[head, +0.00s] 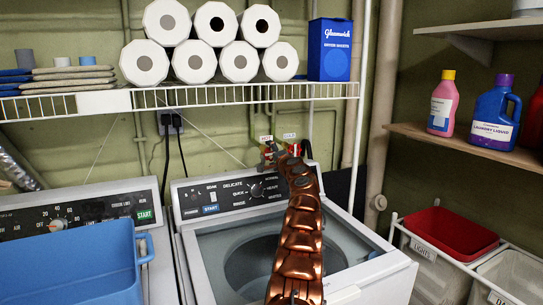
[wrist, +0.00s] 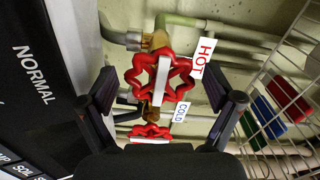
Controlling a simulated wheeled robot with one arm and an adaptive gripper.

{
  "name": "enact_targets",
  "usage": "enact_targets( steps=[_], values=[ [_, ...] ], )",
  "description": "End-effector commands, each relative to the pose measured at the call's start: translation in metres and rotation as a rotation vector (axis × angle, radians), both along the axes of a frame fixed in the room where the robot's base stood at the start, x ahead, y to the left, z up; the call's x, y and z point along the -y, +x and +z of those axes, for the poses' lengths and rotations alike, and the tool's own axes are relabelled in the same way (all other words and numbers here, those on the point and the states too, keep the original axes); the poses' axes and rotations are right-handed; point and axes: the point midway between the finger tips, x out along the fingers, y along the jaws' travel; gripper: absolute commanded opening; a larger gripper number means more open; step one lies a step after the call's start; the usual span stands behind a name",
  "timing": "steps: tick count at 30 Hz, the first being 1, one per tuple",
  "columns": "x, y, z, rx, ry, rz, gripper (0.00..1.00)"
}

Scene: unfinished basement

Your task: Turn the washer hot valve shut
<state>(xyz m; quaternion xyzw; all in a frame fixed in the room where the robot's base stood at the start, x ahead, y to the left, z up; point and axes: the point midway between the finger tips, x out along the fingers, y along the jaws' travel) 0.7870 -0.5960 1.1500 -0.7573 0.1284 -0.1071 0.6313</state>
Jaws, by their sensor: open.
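The red hot valve handle (wrist: 178,78) has rounded lobes and sits on a brass body with a white HOT tag (wrist: 204,57). In the head view its red (head: 267,153) shows small at the wall behind the washer. My gripper (wrist: 160,88) is open, with one dark finger on each side of the hot handle. I see gaps between fingers and handle, and no clear contact. The red cold valve handle (wrist: 151,132), with a COLD tag (wrist: 181,113), lies below it in the wrist view. In the head view my copper arm hides most of the gripper.
The washer's control panel (head: 245,193) stands just in front of the valves. A wire shelf (head: 190,97) with paper rolls and a blue box hangs above. Pipes run along the wall. A blue bin (head: 75,270) is at lower left; laundry baskets (head: 430,250) are at right.

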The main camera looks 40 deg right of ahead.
Motion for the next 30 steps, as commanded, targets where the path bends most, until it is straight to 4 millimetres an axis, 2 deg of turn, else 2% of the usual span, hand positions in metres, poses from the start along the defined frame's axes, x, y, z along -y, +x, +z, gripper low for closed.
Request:
enact_targets(
  steps=[11, 30],
  values=[
    [-0.002, -0.002, 0.002, 0.000, -0.003, 0.000, 0.90],
    [-0.012, -0.028, 0.000, 0.002, 0.003, 0.002, 0.90]
  ],
)
